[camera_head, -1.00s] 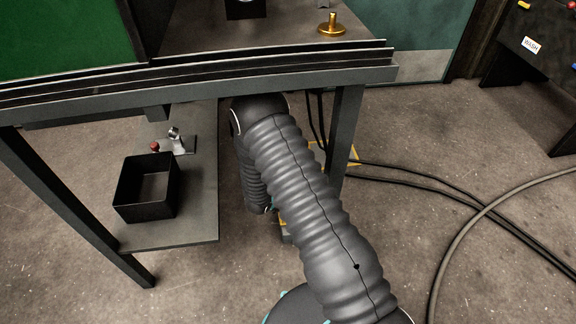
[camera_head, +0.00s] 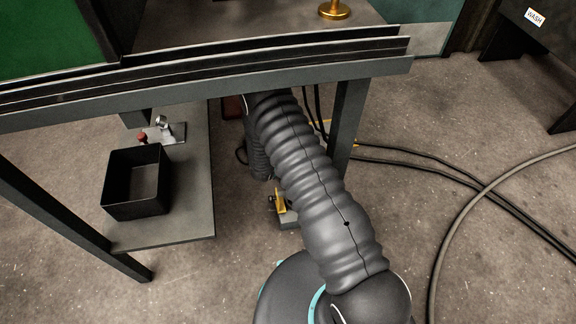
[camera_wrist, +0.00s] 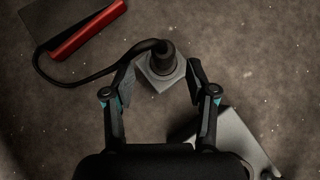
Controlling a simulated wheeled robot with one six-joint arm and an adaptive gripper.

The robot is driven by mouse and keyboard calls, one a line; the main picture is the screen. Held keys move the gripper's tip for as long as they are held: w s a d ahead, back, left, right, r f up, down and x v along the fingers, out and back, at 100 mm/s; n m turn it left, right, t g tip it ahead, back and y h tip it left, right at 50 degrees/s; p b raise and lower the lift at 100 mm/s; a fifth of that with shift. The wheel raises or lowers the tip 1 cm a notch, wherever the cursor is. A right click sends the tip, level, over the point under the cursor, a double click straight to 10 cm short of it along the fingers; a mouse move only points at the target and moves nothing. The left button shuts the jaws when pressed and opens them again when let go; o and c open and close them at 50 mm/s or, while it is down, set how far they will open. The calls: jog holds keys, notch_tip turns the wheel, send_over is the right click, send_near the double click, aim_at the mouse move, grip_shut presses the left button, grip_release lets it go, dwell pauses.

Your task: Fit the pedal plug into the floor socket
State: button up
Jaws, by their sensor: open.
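In the wrist view a black round plug (camera_wrist: 163,57) stands on or just above a light grey square block (camera_wrist: 157,82), which looks like the floor socket. How deep the plug sits in it I cannot tell. A black cable (camera_wrist: 85,80) curves from the plug left to the pedal, a dark grey plate with a red side (camera_wrist: 88,32). My gripper (camera_wrist: 160,68) is open, one finger on each side of the plug and block, with gaps visible. In the head view my arm hides the gripper, plug and socket; a dark red bit (camera_head: 232,107) shows behind the arm.
A grey piece (camera_wrist: 232,138) lies by the right finger. In the head view, a bench (camera_head: 210,95) overhangs the arm, with a leg (camera_head: 346,125) to its right. A low shelf (camera_head: 195,205) carries a black bin (camera_head: 136,183). Cables (camera_head: 420,172) cross the floor right.

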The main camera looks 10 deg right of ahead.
jog(key=shift+d+x, duration=0.25)
jog(key=shift+x, duration=2.4)
jog(key=shift+r, duration=0.15)
grip_shut()
